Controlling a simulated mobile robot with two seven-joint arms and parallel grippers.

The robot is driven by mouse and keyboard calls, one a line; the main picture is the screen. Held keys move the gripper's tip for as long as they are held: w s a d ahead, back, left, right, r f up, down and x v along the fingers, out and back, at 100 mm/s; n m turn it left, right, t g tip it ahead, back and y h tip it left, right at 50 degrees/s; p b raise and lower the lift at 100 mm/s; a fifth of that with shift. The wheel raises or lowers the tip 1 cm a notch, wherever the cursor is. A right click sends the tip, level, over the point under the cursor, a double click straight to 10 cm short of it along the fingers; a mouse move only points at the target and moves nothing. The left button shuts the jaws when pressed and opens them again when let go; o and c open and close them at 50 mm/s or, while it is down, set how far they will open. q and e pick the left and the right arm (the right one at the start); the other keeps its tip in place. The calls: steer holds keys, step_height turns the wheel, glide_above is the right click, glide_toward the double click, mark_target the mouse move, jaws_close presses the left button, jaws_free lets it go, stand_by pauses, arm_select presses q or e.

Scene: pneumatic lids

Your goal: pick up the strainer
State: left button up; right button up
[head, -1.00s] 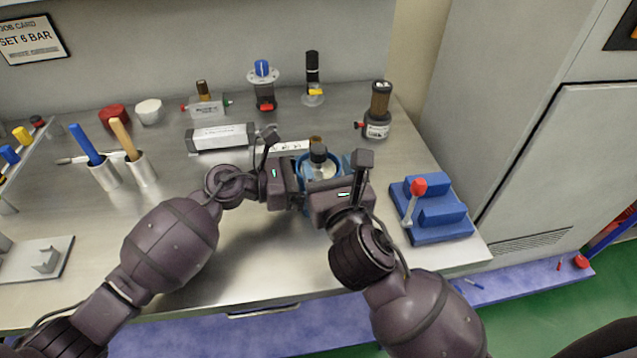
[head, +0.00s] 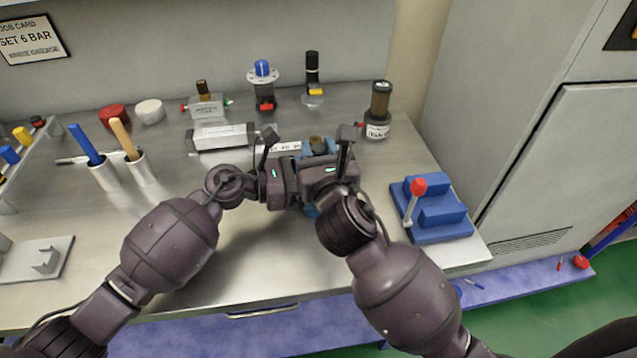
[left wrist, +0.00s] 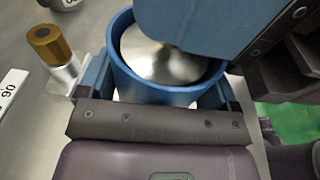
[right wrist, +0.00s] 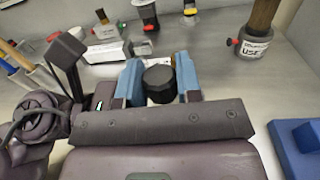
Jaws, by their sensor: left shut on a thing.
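My left gripper (left wrist: 165,85) is shut on a round blue cup (left wrist: 125,62) with a bright metallic inside, upright at the bench. My right gripper (right wrist: 160,68) is over the cup; its blue fingers are spread on either side of a black round knob (right wrist: 158,84). In the left wrist view a big blue finger covers part of the cup's top. In the head view my grippers hide most of the cup. No part is plainly recognisable as a strainer; I cannot tell whether the knob belongs to it.
A brown-knobbed fitting (left wrist: 46,46) stands close beside the cup. A blue fixture with a red-knobbed lever (head: 436,212) is to the right. A brown-topped canister (head: 378,110), several valve units and a grey block (head: 221,136) stand behind.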

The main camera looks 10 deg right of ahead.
arm_select(q)
steer(key=shift+f, duration=0.15)
arm_select(e)
jaws_close()
step_height(320, 180, up, 18)
stand_by(0.3)
arm_select(q)
steer(key=o, duration=0.7)
